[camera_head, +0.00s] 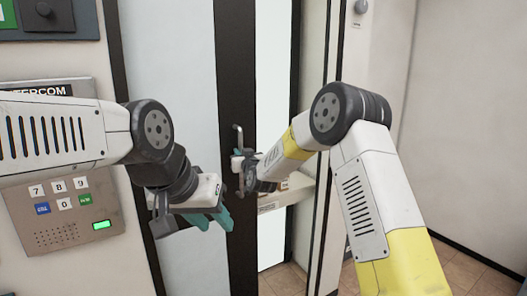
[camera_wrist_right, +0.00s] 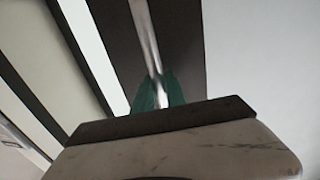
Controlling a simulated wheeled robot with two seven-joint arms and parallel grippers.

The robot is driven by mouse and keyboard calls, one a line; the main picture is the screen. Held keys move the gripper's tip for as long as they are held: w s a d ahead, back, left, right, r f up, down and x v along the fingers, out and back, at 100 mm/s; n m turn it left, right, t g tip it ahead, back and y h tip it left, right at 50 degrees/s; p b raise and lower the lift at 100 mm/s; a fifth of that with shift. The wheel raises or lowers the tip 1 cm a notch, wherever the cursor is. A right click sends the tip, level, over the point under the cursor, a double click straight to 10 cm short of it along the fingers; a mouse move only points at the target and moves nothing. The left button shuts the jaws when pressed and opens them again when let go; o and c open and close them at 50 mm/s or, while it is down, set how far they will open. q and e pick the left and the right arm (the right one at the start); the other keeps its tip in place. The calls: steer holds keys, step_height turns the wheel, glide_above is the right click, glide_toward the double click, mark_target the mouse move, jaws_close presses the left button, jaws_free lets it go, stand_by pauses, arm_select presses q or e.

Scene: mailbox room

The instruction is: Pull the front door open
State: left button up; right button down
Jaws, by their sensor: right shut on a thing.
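The front door (camera_head: 236,60) shows its dark upright edge strip in the middle of the head view, with a pale panel to its left. A metal bar handle (camera_head: 238,135) stands upright on this strip. My right gripper (camera_head: 240,163) is shut on the handle. In the right wrist view, the teal fingertips (camera_wrist_right: 158,92) sit on both sides of the bar (camera_wrist_right: 144,35) against the dark strip. My left gripper (camera_head: 212,221) is lower and to the left, in front of the door, empty, its teal fingers apart. I cannot tell whether the door stands ajar.
An intercom panel (camera_head: 70,237) with number keys is on the wall at the left, behind my left arm. A pale shelf (camera_head: 297,190) shows right of the door strip. Brown tiled floor (camera_head: 465,265) lies open at the lower right, beside a bare wall (camera_head: 470,110).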

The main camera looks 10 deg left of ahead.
steer(key=s+a, duration=1.3)
steer(key=a, duration=0.5)
steer(key=shift+a+r, duration=0.2)
steer(key=shift+r, duration=0.05)
steer(key=shift+s, duration=0.15)
steer(key=c, duration=1.5)
jaws_free()
steer(key=shift+c, duration=0.2)
steer(key=shift+o, duration=0.9)
steer(key=shift+a+f, duration=0.1)
steer(key=shift+f, duration=0.05)
